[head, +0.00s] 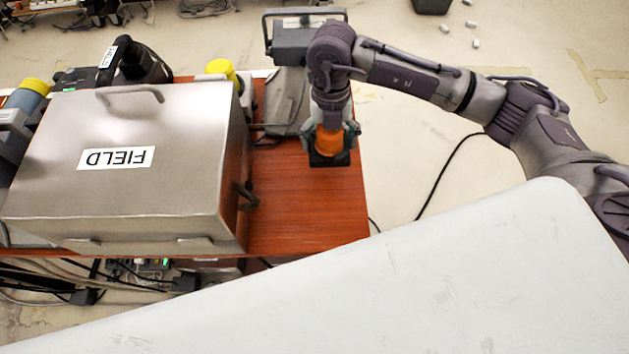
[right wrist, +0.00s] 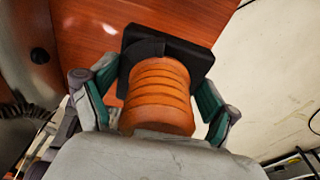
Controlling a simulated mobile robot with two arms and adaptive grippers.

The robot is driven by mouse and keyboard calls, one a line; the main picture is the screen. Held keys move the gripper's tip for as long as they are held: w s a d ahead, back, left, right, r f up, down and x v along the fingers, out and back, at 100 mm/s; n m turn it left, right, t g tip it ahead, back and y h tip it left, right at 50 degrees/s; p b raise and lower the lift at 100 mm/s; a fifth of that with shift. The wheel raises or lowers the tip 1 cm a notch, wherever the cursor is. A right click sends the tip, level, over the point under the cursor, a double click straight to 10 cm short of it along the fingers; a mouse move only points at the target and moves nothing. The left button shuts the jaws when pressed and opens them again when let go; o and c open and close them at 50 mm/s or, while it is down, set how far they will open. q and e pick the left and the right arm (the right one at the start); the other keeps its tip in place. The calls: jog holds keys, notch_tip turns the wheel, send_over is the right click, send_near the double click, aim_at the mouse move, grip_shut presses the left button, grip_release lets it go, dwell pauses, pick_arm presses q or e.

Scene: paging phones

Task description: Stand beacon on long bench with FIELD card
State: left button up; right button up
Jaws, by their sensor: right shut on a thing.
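The beacon (right wrist: 158,92) is an orange ribbed cylinder on a square black base. It stands upright at the right end of the reddish-brown wooden bench (head: 300,205), and it also shows in the head view (head: 329,140). Its base looks to be on or just above the bench top; I cannot tell which. My right gripper (right wrist: 155,105) is shut around the orange body from above, a finger on each side. The FIELD card (head: 116,158) is a white label, upside down in the head view, on a large metal case on the bench. My left gripper is not in view.
The metal case (head: 190,110) fills much of the bench left of the beacon. A grey device (head: 290,45) with a handle stands behind the beacon. A pale, scuffed surface (head: 400,290) crosses the foreground. A black cable (head: 440,180) lies on the floor at right.

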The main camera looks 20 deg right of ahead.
aim_at(314, 161)
jog(key=s+a+f, duration=0.3)
jog(key=s+a, duration=0.1)
jog(key=shift+s+a+f+p, duration=0.25)
jog(key=shift+a+f+p, duration=0.05)
jog(key=shift+f+p, duration=0.1)
notch_tip(314, 161, down, 4)
jog(key=shift+r, duration=0.15)
jog(key=shift+f, duration=0.25)
jog(key=o, duration=1.2)
jog(key=shift+r, duration=0.2)
jog(key=r, duration=0.4)
jog(key=w+r, duration=0.1)
jog(key=r, duration=0.6)
jog(key=shift+w+d+r, duration=0.15)
jog(key=shift+d+r, duration=0.05)
jog(key=shift+r, duration=0.2)
